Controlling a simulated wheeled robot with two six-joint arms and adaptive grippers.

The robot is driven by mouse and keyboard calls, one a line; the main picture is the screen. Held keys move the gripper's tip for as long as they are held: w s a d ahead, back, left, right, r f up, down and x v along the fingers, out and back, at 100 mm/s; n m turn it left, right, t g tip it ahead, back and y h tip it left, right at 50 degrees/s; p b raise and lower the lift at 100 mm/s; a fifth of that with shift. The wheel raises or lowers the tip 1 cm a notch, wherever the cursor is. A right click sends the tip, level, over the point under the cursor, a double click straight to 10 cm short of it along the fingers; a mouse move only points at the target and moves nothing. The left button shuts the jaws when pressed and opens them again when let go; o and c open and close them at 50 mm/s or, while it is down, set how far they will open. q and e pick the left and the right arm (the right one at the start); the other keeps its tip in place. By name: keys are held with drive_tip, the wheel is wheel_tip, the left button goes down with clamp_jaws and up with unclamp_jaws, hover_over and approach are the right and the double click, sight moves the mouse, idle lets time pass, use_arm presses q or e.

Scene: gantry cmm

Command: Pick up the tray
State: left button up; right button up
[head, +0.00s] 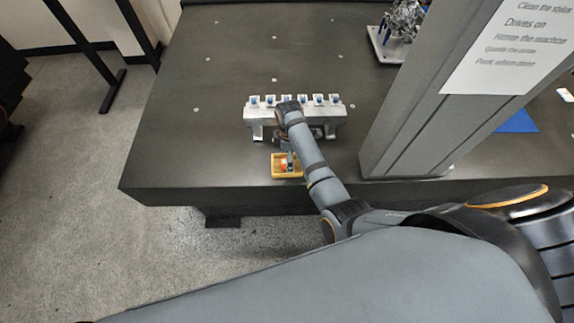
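A small yellow-orange tray (275,174) lies near the front edge of the dark table, with a few small items in it, one of them red-orange. My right arm comes in from the lower right and reaches over the table beside the tray. My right gripper (308,133) is mostly hidden under its own wrist, just behind the tray and in front of the silver rack. I cannot tell whether its fingers touch the tray or are open. The arm covers the tray's right side. My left gripper is not in view.
A silver rack (252,112) with several blue-topped pieces stands right behind the tray. A thick grey column (425,110) with a paper sign (510,45) rises at the right. A metallic part on a plate (390,45) sits at the back. The table's left side is clear.

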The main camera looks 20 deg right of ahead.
drive_tip(key=f, duration=0.5)
drive_tip(key=shift+w+a+f, duration=0.1)
drive_tip(key=shift+a, duration=0.15)
drive_tip(key=c, duration=1)
drive_tip(key=shift+r, duration=0.75)
drive_tip(key=s+d+r, duration=0.2)
drive_tip(key=s+r, duration=0.2)
drive_tip(key=s+d+r, duration=0.2)
drive_tip(key=s+r, duration=0.1)
drive_tip(key=s, duration=0.1)
drive_tip(key=s+d+r, duration=0.2)
drive_tip(key=s+r, duration=0.2)
drive_tip(key=shift+s+r, duration=0.25)
drive_tip(key=shift+r, duration=0.05)
